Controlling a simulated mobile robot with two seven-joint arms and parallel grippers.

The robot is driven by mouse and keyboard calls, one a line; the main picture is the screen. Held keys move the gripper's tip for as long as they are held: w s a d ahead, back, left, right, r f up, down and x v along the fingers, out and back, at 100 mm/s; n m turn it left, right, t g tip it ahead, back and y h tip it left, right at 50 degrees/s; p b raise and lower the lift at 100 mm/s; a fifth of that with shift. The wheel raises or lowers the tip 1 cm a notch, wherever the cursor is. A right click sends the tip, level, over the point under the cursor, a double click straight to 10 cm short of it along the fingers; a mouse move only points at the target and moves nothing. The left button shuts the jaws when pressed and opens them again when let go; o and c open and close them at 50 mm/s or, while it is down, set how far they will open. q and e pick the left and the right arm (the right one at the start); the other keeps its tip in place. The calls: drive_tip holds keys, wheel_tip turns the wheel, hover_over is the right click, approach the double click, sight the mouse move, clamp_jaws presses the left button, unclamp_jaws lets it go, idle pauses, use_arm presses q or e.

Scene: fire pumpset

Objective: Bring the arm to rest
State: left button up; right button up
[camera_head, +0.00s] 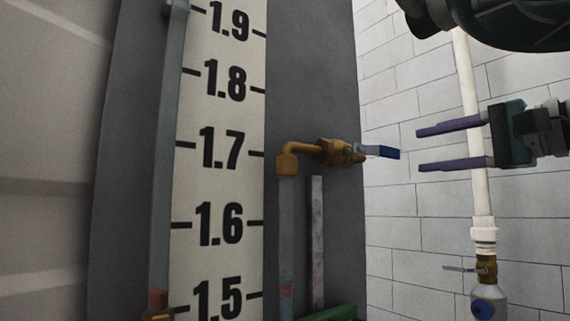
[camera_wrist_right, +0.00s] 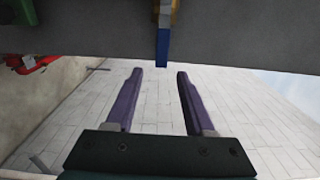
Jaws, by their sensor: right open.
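My right gripper (camera_head: 420,148) comes in from the right in the head view. Its two purple fingers are apart with nothing between them. The fingers point left toward a brass valve (camera_head: 340,152) with a blue-tipped lever (camera_head: 380,152). The fingertips are to the right of the lever and look clear of it. In the right wrist view, the open fingers (camera_wrist_right: 157,75) point up toward the blue lever (camera_wrist_right: 162,46), which shows ahead of and between them. My left gripper is not in the head view.
A grey panel carries a white level scale (camera_head: 219,180) with black numbers. A white pipe (camera_head: 470,130) with a small brass valve (camera_head: 486,268) runs down the white brick wall behind my right gripper. A red part (camera_wrist_right: 38,66) shows at the wrist view's upper left.

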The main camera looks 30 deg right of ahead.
idle(0.3)
drive_tip(key=s+a+f+n+g+p, duration=0.1)
drive_tip(key=a+f+n+g+p, duration=0.35)
drive_tip(key=f, duration=0.65)
drive_tip(key=a+f+n+g+p, duration=0.2)
drive_tip(key=a+f+n+g, duration=0.25)
drive_tip(key=a+f, duration=0.45)
drive_tip(key=s+a+f+n+g+p, duration=0.1)
drive_tip(key=s+a+f+n, duration=0.2)
drive_tip(key=s, duration=0.3)
drive_tip(key=s+a+f+n+g+h+p, duration=0.1)
drive_tip(key=s+a+f+n+g+p, duration=0.1)
drive_tip(key=s+a, duration=0.3)
drive_tip(key=s+a+f+n+g+p, duration=0.2)
drive_tip(key=s+a+f+n, duration=0.1)
drive_tip(key=s, duration=0.4)
drive_tip(key=shift+a+f+n, duration=0.35)
drive_tip(key=shift+a+n, duration=0.45)
drive_tip(key=shift+n, duration=0.3)
drive_tip(key=shift+s, duration=0.1)
